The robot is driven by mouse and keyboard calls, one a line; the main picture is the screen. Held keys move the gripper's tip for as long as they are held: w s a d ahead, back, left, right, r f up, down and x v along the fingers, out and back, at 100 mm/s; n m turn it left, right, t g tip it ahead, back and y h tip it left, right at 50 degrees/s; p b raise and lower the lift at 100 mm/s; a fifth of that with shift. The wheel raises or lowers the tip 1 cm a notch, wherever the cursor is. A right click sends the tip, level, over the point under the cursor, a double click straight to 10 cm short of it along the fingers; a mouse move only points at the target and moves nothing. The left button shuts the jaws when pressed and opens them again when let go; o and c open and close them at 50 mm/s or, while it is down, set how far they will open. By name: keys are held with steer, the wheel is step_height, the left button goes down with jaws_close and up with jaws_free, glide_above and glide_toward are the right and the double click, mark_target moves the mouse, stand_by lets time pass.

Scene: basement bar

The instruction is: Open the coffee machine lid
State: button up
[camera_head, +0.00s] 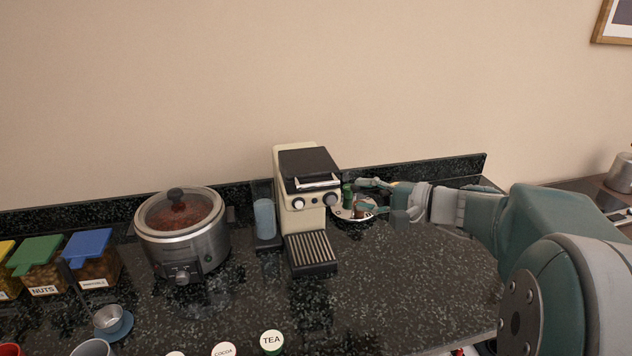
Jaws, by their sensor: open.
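The coffee machine (297,205) stands on the dark counter against the back wall, cream with a black top. Its lid (308,163) looks shut, lying flat on top, with a pale handle (317,181) at the front edge. Knobs sit on its front face, and a ribbed drip tray (311,250) lies at its foot. My gripper (363,198) is open, with its fingers pointing left, just right of the machine and lower than the lid. It appears apart from the machine and the lid. Nothing shows held between the fingers.
A round tray (343,214) with small items sits behind my gripper, including a green container (347,194). A blue cup (265,218) and a slow cooker (183,233) stand left of the machine. Several jars and tins line the left and front. The counter (400,285) is clear at right front.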

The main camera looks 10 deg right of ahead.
mark_target(321, 186)
steer(key=x, duration=1)
steer(key=shift+w, duration=0.45)
steer(key=shift+a, duration=0.1)
jaws_close()
